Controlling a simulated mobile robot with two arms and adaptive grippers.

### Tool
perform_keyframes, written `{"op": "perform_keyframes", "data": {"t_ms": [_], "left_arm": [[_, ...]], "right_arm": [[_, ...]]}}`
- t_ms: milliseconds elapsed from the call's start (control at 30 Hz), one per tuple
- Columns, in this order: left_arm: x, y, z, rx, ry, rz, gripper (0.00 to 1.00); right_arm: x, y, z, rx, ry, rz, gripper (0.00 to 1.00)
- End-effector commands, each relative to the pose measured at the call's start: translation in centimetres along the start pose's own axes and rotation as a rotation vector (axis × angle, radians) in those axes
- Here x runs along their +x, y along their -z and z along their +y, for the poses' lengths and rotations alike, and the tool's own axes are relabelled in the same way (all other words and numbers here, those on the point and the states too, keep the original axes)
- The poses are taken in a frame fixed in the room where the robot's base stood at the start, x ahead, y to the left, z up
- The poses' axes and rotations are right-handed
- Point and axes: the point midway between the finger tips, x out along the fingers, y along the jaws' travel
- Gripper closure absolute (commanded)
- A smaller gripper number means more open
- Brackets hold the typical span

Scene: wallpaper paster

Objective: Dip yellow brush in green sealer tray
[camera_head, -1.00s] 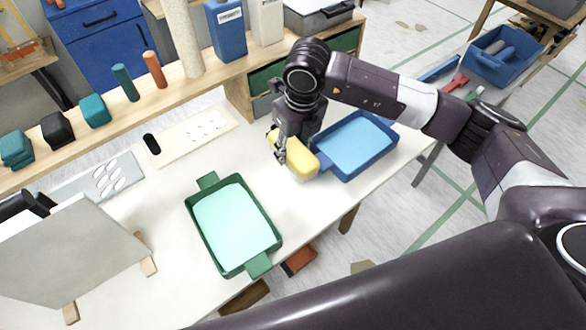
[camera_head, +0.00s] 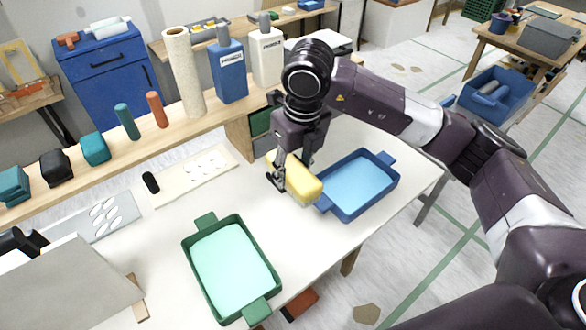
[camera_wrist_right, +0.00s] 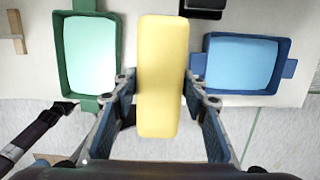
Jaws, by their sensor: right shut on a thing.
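My right gripper (camera_head: 280,178) is shut on the yellow brush (camera_head: 302,184), a pale block held above the table. In the right wrist view the brush (camera_wrist_right: 162,78) lies between both fingers, its long side running away from the wrist. The green tray (camera_head: 264,248) with pale green sealer (camera_head: 230,265) sits on the table at lower left of the brush; it also shows at left in the wrist view (camera_wrist_right: 119,60). The brush is not over it. A dark tip (camera_wrist_right: 64,107), perhaps my left gripper, shows below the green tray; its jaws are unclear.
A blue tray (camera_head: 384,205) with blue liquid stands right of the brush; its left handle is close by. A grey board (camera_head: 65,285) stands at left. The shelf (camera_head: 120,155) behind holds bottles, a roll and colored blocks. Table between the trays is clear.

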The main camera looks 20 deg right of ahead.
Motion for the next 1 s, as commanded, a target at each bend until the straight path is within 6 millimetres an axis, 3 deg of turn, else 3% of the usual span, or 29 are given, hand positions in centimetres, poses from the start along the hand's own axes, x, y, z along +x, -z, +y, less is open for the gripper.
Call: {"op": "perform_keyframes", "data": {"t_ms": [133, 300, 367, 733, 833, 1000], "left_arm": [[0.0, 0.0, 0.0, 0.0, 0.0, 0.0, 0.6], [-0.6, 0.1, 0.0, 0.0, 0.0, 0.0, 0.6], [-1.2, 0.1, 0.0, 0.0, 0.0, 0.0, 0.6], [-5.4, 0.5, -0.1, 0.0, 0.0, 0.0, 0.6], [-5.9, 0.6, -0.1, 0.0, 0.0, 0.0, 0.6], [-5.9, 0.6, -0.1, 0.0, 0.0, 0.0, 0.6]], "right_arm": [[0.0, 0.0, 0.0, 0.0, 0.0, -0.001, 0.85], [0.5, -0.1, 1.1, -0.001, -0.018, 0.003, 0.85], [1.1, -0.2, 2.5, -0.001, -0.041, 0.005, 0.85], [6.2, 0.6, 15.1, 0.029, -0.242, 0.007, 0.85], [6.9, 1.0, 17.2, 0.039, -0.275, 0.008, 0.85], [7.6, 1.2, 18.6, 0.045, -0.297, 0.006, 0.85]]}}
